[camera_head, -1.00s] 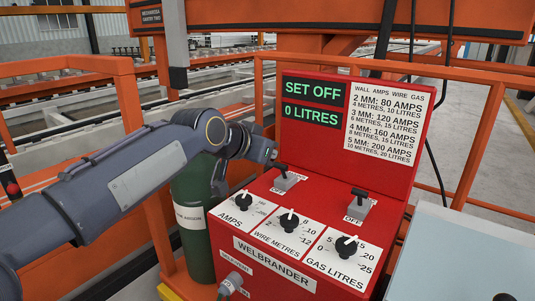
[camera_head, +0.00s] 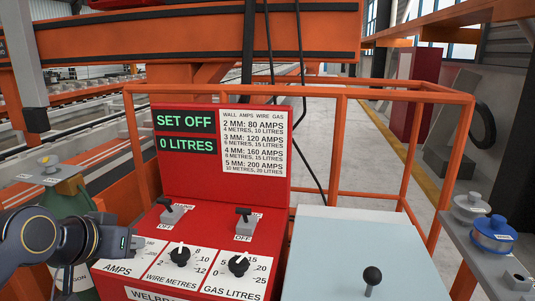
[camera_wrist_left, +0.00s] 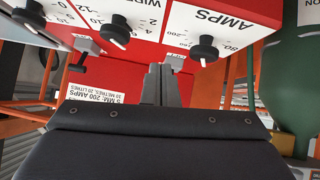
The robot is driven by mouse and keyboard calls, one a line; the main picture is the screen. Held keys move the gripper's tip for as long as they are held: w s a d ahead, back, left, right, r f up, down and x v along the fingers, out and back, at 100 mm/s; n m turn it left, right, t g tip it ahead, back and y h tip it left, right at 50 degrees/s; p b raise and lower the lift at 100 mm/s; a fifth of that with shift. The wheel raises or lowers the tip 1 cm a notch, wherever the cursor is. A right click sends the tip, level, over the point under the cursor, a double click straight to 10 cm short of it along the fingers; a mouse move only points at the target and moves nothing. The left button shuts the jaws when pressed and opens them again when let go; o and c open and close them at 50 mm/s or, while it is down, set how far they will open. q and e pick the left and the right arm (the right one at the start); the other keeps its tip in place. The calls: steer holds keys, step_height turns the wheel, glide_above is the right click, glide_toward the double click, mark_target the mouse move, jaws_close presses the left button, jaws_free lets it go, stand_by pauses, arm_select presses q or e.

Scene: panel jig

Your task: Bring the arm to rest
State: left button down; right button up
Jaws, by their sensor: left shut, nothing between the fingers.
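My left gripper (camera_head: 135,242) comes in from the lower left in the head view. It is shut and empty, over the left part of the red welder panel (camera_head: 275,190), and it hides the amps knob there. In the left wrist view the shut fingers (camera_wrist_left: 166,84) point at the panel, near the amps knob (camera_wrist_left: 203,48); I cannot tell the exact gap. The wire knob (camera_head: 178,252) and gas knob (camera_head: 238,265) show clear of the gripper. Two lever switches, left (camera_head: 172,212) and right (camera_head: 244,220), stand behind them. The display (camera_head: 185,131) reads SET OFF, 0 LITRES. My right gripper is not in view.
A pale box top (camera_head: 350,250) with a black ball-topped lever (camera_head: 371,280) stands right of the panel. A grey shelf (camera_head: 462,232) at far right holds a blue pot (camera_head: 493,233). Orange rails (camera_head: 380,93) run behind. A green cylinder (camera_head: 68,200) stands left.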

arm_select(q)
steer(key=s+d+f+n+g+h, duration=0.1)
steer(key=s+d+f+g, duration=0.15)
steer(key=s+f, duration=0.6)
steer(key=s+d+f+n+g+h, duration=0.1)
steer(key=s+d+f+g, duration=0.15)
steer(key=s+f, duration=0.65)
step_height(320, 180, up, 14)
steer(key=s+d+p, duration=0.1)
steer(key=p, duration=1.3)
steer(key=shift+s+d+r+t, duration=0.15)
steer(key=shift+s+t, duration=0.15)
steer(key=shift+s, duration=0.05)
